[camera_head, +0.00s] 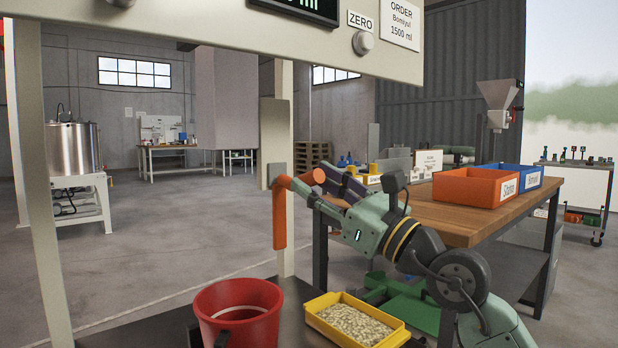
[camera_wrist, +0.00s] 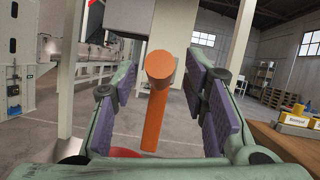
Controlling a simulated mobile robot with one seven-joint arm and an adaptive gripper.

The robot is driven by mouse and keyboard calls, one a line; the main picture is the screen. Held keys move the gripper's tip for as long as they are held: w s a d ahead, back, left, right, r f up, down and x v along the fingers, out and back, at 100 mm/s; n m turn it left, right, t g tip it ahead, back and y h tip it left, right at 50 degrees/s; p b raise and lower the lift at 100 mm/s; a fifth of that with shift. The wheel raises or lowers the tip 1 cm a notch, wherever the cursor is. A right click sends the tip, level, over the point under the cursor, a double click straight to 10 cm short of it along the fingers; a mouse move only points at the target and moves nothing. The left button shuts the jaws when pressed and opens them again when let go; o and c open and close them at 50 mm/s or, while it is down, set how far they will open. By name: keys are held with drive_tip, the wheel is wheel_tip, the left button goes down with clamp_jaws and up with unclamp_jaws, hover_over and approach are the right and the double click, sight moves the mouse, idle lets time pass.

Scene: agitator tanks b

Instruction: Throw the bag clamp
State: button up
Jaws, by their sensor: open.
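The bag clamp appears to be the orange lever (camera_head: 279,215) on the pale frame post. It has a long bar hanging down and a short arm with a round end pointing toward my gripper. My gripper (camera_head: 338,184) is beside that round end, to its right in the head view. In the wrist view the orange lever (camera_wrist: 155,108) stands between the two purple-padded fingers of my gripper (camera_wrist: 160,82), with clear gaps on both sides. The gripper is open and holds nothing. Whether the fingertips reach past the round end is hard to tell.
A red bucket (camera_head: 238,312) and a yellow tray (camera_head: 358,322) of pale grains stand on the dark platform below. A wooden bench (camera_head: 440,221) with orange (camera_head: 475,187) and blue (camera_head: 531,184) bins is at right. Open floor lies at left.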

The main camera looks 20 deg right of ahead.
drive_tip(key=shift+x, duration=1.1)
clamp_jaws()
